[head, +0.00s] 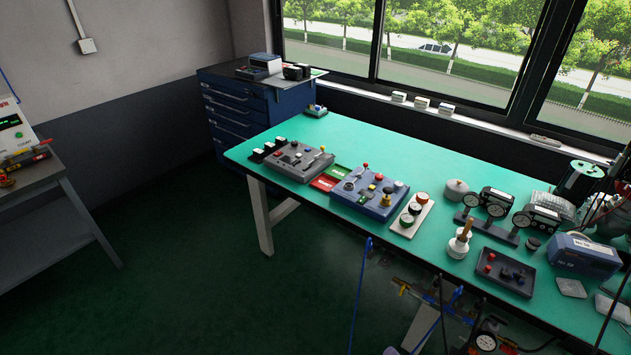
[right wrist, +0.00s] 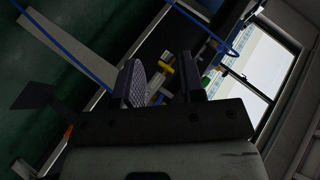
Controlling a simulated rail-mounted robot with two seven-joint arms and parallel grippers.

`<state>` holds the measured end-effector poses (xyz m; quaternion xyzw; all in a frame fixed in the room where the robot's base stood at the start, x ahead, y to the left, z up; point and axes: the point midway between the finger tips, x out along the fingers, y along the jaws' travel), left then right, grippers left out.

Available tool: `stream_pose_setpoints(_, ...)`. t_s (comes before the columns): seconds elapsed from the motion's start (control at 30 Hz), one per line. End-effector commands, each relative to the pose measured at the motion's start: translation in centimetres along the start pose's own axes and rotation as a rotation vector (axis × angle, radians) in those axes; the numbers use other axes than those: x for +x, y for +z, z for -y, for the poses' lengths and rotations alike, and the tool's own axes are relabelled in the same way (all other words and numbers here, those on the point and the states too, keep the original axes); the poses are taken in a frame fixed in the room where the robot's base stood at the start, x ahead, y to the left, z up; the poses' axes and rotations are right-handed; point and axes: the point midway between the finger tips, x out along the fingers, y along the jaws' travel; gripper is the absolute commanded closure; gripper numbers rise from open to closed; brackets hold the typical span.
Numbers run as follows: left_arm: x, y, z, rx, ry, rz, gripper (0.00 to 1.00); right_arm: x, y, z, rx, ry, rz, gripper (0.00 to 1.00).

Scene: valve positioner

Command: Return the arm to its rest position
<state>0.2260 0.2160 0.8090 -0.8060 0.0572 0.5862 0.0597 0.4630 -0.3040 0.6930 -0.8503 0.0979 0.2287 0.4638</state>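My right gripper (right wrist: 166,80) shows in the right wrist view. Its two dark fingers stand apart, one with a ribbed pad facing the gap. I see nothing held between them. A yellow fitting (right wrist: 165,68) and some pipework show beyond the gap, and I cannot tell how far away they are. In the head view I cannot make out either gripper. My left gripper is not in view.
In the head view a green-topped workbench (head: 352,141) carries control boxes, gauges and a dark tray (head: 503,273). Below its front edge are hoses, yellow-handled fittings and a gauge (head: 486,341). A blue drawer cabinet (head: 232,110) stands behind. The floor (head: 190,270) at left centre is clear.

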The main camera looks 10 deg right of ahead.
Motion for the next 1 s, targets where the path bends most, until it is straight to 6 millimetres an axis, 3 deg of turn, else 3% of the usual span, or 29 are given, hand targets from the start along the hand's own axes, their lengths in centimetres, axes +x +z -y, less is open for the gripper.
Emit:
stream_pose_setpoints(0.1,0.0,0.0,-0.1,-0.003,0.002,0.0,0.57,-1.4,1.3,3.2,-0.238,0.022,0.192,0.64)
stream_pose_setpoints(0.2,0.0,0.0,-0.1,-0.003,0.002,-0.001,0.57,-3.7,2.1,4.9,-0.434,0.072,0.334,0.64)
stream_pose_setpoints(0.4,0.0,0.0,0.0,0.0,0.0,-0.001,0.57,-10.0,2.9,6.4,-0.741,0.221,0.528,0.64)
stream_pose_setpoints(0.73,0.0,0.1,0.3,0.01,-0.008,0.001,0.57,-19.7,3.6,8.9,-1.006,0.327,0.536,0.64)
stream_pose_setpoints(0.87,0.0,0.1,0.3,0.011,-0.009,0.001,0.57,-22.9,5.9,8.5,-1.063,0.296,0.586,0.64)
stream_pose_setpoints(1.0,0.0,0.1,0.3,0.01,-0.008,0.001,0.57,-25.2,8.3,5.2,-1.081,0.33,0.694,0.64)
